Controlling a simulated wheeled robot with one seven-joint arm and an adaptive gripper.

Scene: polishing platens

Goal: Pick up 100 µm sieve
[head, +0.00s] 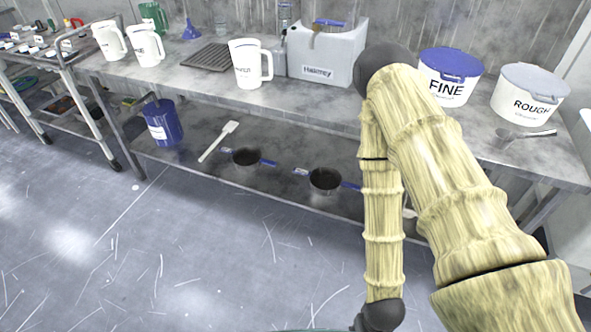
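Two round, dark-bottomed sieve-like pans with blue handles rest on the lower shelf: a left pan (245,157) and a right pan (325,180). My arm partly covers the right pan's handle end. Another blue-handled item (330,23) sits in the top of the grey-white bath on the bench. I cannot read a 100 µm marking on any of them. My arm runs down the right side and bends toward the bottom edge; my gripper is out of view.
The bench holds a white jug (249,64), the bath (318,62), a FINE tub (447,84), a ROUGH tub (529,98) and a metal scoop (524,135). A blue bucket (163,124) and white spatula (218,141) are on the lower shelf. The front floor is clear.

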